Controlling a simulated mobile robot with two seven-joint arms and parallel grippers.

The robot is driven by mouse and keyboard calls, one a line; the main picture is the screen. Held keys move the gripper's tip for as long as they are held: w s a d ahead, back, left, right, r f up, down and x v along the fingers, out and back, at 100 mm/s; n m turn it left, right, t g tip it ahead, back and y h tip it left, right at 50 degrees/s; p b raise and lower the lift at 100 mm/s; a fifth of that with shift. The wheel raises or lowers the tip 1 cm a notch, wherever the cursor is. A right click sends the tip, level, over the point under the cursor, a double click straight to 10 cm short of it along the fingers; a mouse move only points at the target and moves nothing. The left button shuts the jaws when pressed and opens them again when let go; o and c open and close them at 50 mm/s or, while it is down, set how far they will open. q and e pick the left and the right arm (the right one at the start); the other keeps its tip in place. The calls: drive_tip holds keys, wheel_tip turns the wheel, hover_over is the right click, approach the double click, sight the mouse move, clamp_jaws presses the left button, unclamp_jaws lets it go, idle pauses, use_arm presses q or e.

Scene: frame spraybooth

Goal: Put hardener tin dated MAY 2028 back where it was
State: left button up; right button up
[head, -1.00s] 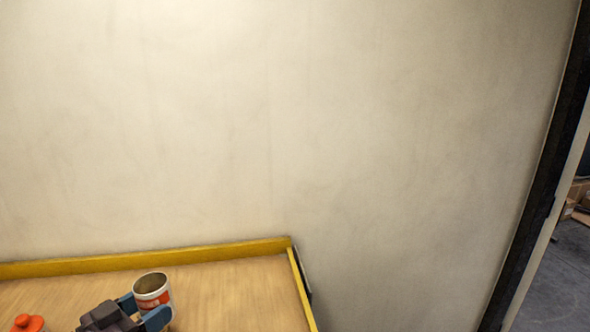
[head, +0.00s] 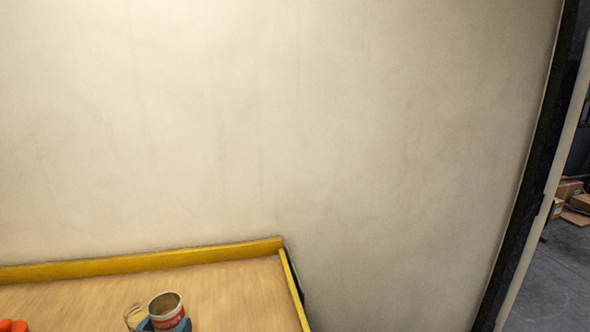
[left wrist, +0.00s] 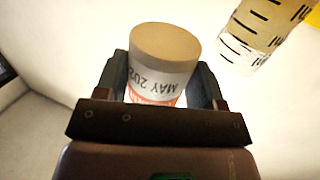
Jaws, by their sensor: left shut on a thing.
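The hardener tin (head: 166,305) is white with a red band and a rimmed top. It shows low in the head view, over the wooden bench top. In the left wrist view the tin (left wrist: 163,68) sits between my fingers, with its plain tan-grey end facing up in the picture. Its label reads upside down "MAY 202"; the last digit is hard to read. My left gripper (left wrist: 160,80) is shut on the tin's sides. In the head view only the blue fingers show, at the bottom edge. My right gripper is not in view.
The wooden bench (head: 235,285) has a raised yellow edge (head: 150,262) at the back and right; its right part is clear. A clear cup with black marks (left wrist: 262,30) stands near the tin. Orange caps (head: 14,325) show at the lower left. A pale wall (head: 300,120) rises behind.

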use_arm(q)
drive_tip(key=shift+s+d+f+n+y+b, duration=0.1)
drive_tip(key=shift+d+f+n+y+b, duration=0.15)
drive_tip(key=shift+d+f+y, duration=0.25)
drive_tip(key=shift+s+d+f+n+y+b, duration=0.1)
drive_tip(key=shift+d+f+n+y, duration=0.2)
drive_tip(key=shift+d, duration=0.4)
drive_tip(key=shift+s+d+f, duration=0.15)
drive_tip(key=shift+f, duration=0.05)
